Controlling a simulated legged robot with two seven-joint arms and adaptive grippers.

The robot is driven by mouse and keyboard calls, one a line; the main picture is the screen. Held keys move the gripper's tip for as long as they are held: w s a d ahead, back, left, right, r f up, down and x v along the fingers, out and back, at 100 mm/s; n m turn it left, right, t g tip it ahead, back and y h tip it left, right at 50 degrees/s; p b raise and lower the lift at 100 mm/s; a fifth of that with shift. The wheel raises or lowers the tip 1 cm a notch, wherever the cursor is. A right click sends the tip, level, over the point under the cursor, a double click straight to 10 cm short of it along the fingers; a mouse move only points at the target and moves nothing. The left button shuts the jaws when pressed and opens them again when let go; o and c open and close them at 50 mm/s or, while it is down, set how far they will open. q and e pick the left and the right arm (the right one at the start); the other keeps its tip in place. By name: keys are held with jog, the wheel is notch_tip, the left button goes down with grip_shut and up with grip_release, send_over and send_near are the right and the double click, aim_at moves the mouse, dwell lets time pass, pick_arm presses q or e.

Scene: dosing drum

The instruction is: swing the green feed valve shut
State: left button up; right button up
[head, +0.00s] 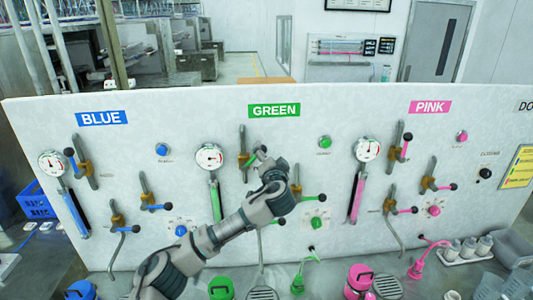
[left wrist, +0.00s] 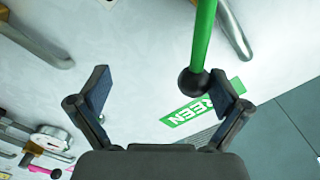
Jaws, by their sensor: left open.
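The upper valve (head: 244,160) under the GREEN sign has a brass body on a grey pipe. Its short green lever (head: 253,161) slants up and right to a black ball knob. My left gripper (head: 264,160) is at this lever, and my wrist hides part of the panel below it. In the left wrist view, the green lever (left wrist: 203,35) comes down from the top to its black knob (left wrist: 193,83). The knob lies between the spread fingers of my left gripper (left wrist: 160,88), nearer the right finger. I see no clear contact. My right gripper is out of view.
A gauge (head: 209,157) with a green tube stands left of the valve. A lower green valve (head: 297,194) is close to my wrist. Blue valves (head: 84,165) are at left and pink valves (head: 397,150) at right. Containers stand along the counter below.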

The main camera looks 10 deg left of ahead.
pick_arm(q)
jog(key=shift+w+d, duration=0.1)
jog(key=shift+w, duration=0.05)
jog(key=shift+f, duration=0.1)
jog(key=shift+f+b, duration=0.7)
jog(key=shift+f, duration=0.2)
jog(key=f+b, duration=0.1)
jog(key=f, duration=0.1)
jog(key=d+f+b, duration=0.1)
jog(key=f, duration=0.1)
jog(key=shift+w+b, duration=0.15)
jog(key=shift+b, duration=0.25)
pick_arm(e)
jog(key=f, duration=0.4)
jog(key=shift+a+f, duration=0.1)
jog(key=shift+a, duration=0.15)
pick_arm(q)
jog(key=shift+a+r, duration=0.1)
jog(key=shift+r, duration=0.05)
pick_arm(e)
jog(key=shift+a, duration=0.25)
